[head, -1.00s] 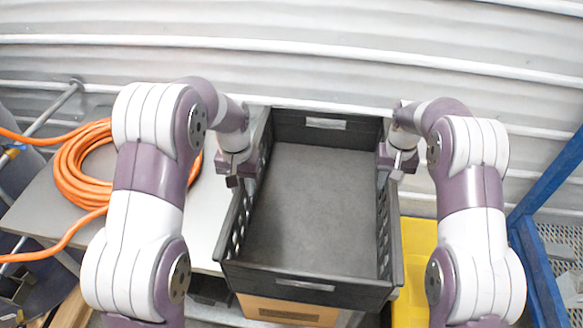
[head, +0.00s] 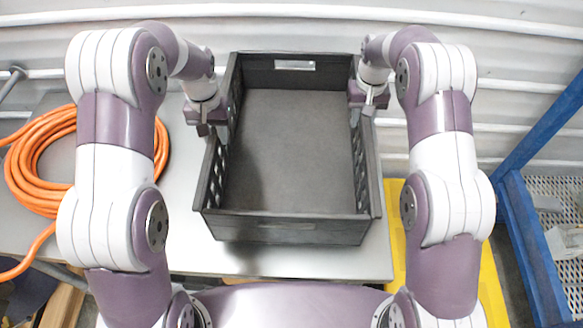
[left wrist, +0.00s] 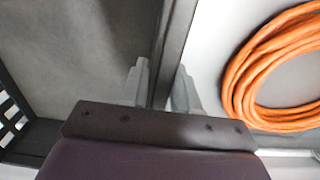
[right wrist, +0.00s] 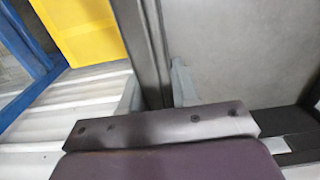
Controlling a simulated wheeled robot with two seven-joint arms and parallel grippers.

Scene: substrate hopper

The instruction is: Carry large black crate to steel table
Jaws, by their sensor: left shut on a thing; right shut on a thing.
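The large black crate (head: 292,228) is open-topped and empty, seen from above in the middle of the head view. It is over the steel table (head: 330,262); I cannot tell whether its base touches the top. My left gripper (head: 215,122) is shut on the crate's left wall, with the wall between its fingers in the left wrist view (left wrist: 160,85). My right gripper (head: 362,108) is shut on the right wall, which also runs between its fingers in the right wrist view (right wrist: 157,85). The crate looks about level.
A coil of orange hose (head: 28,165) lies on the table's left part. A yellow object (head: 490,285) is low at the right, beside a blue frame (head: 530,235) with mesh shelving. A pale corrugated wall (head: 300,25) stands close behind the crate.

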